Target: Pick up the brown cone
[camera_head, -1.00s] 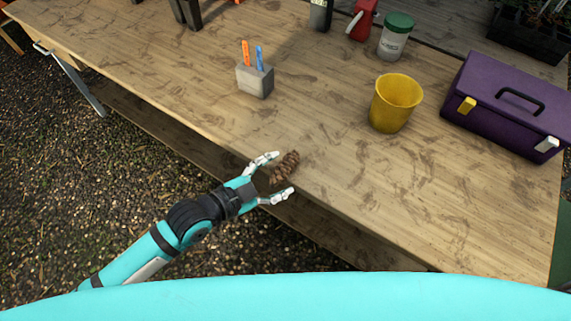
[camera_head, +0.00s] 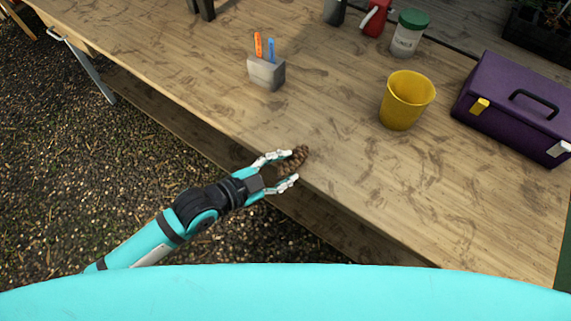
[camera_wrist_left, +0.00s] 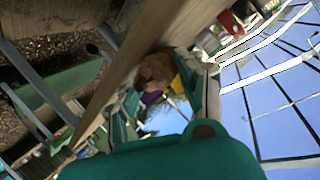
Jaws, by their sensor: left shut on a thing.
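The brown cone (camera_head: 298,157) is a rough, scaly pine cone at the front edge of the wooden table (camera_head: 330,120). My left gripper (camera_head: 289,168) is shut on it, with one finger on each side. In the left wrist view the cone (camera_wrist_left: 156,70) shows between the fingers, just beyond the teal body of the gripper. I cannot tell whether the cone still touches the table. My right gripper is not in view.
A grey block (camera_head: 266,73) with an orange and a blue tool stands behind the cone. A yellow pot (camera_head: 406,100), a purple toolbox (camera_head: 512,105), a green-lidded jar (camera_head: 408,33) and a red bottle (camera_head: 376,18) stand to the right. The table between is clear.

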